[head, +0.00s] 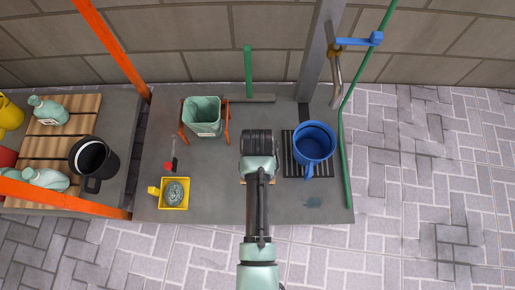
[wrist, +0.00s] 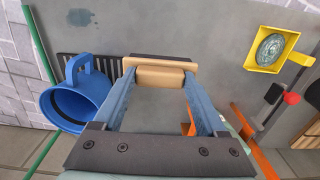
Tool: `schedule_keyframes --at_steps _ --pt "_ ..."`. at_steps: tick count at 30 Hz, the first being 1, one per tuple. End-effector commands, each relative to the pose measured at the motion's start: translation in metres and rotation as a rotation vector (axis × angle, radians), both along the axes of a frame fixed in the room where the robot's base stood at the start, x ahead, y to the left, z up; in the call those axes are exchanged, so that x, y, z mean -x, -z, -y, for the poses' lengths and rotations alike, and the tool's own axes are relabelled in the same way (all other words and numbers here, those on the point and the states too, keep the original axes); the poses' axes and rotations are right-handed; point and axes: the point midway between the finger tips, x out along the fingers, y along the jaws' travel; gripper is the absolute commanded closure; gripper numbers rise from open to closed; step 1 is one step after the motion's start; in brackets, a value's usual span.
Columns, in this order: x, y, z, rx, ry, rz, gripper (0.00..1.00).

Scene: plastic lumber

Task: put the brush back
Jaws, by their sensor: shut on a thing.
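The brush (wrist: 160,76) shows in the wrist view as a tan wooden block between my fingertips. My gripper (wrist: 158,84) is shut on it. A dark strip shows just past the block; I cannot tell if it is bristles. In the head view my gripper (head: 258,181) is over the grey slab, left of the slatted black mat (head: 289,163), and only small tan ends of the brush (head: 272,182) show beside it. I cannot tell whether the brush touches the slab.
A blue bucket (head: 314,142) stands on the mat near a tap (head: 336,78). A yellow tray (head: 175,193) holds a round greyish pad. A pale green bin (head: 202,116) sits in an orange frame. A green pole (head: 346,150) runs along the slab's right edge.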

Motion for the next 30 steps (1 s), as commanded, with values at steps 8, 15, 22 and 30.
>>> schedule_keyframes --at_steps 8,15,22,30 --pt "-0.002 0.036 0.0 0.0 0.0 0.002 0.78" --pt "-0.001 0.065 0.0 0.0 0.0 -0.002 0.78" --pt "-0.002 0.099 0.0 0.0 0.0 0.0 0.78" --pt "-0.001 0.126 0.0 0.0 0.0 0.0 0.78"
